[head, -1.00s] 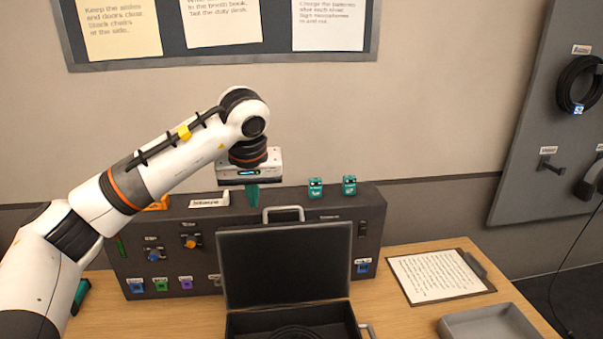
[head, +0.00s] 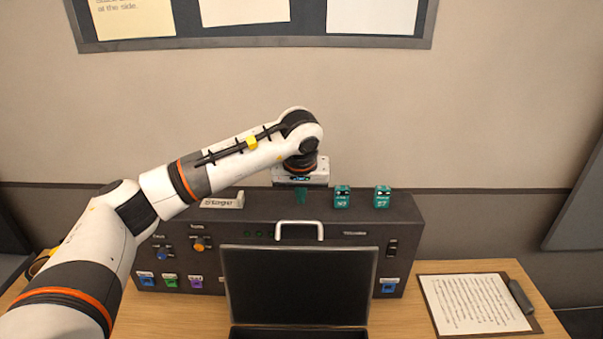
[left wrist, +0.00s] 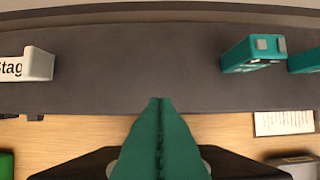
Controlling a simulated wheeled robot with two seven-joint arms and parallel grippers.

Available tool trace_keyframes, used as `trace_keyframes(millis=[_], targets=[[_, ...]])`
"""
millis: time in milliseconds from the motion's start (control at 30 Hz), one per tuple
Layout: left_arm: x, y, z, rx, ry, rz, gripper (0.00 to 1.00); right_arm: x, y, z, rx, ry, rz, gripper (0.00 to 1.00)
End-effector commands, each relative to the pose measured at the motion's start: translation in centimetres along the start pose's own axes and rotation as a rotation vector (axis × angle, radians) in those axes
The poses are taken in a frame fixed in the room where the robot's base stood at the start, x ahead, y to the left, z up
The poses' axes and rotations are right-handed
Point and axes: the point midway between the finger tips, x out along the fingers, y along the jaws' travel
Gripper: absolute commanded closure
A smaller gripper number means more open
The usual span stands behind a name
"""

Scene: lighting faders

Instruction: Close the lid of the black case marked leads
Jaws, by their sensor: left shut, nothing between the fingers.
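The black case (head: 236,331) stands at the bottom middle of the head view, mostly cut off by the frame. Its lid (head: 300,287) is open and stands up, its dark inner face towards me. No "leads" marking is readable. My left gripper (head: 301,195) is beyond and above the lid's top edge, over the console, apart from the lid. Its teal fingers are shut and empty; they also show in the left wrist view (left wrist: 160,100), with a black shape below that I take for the lid. My right gripper is out of view.
A dark console (head: 385,225) with knobs and coloured sockets stands behind the case. Two teal packs (head: 342,197) (head: 382,197) and a white label block (head: 223,201) sit on top. A clipboard (head: 475,304) lies at right. A pale handle (head: 299,225) rises just above the lid.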

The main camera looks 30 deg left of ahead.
Motion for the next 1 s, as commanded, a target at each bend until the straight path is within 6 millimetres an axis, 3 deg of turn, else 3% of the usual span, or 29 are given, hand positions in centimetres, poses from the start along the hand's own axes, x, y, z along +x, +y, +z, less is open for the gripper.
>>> trace_keyframes(millis=[100,333,567,1000], targets=[[2.2,0.0,0.0,-0.001,0.005,0.002,1.00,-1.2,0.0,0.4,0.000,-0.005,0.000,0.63],[0.7,0.0,-3.0,0.003,0.001,0.000,1.00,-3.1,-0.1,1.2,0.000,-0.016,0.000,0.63],[0.7,0.0,-3.8,0.000,0.000,0.000,1.00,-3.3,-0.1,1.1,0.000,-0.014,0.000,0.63],[0.8,0.7,-3.4,-0.002,-0.023,-0.001,1.00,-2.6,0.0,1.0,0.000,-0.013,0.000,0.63]])
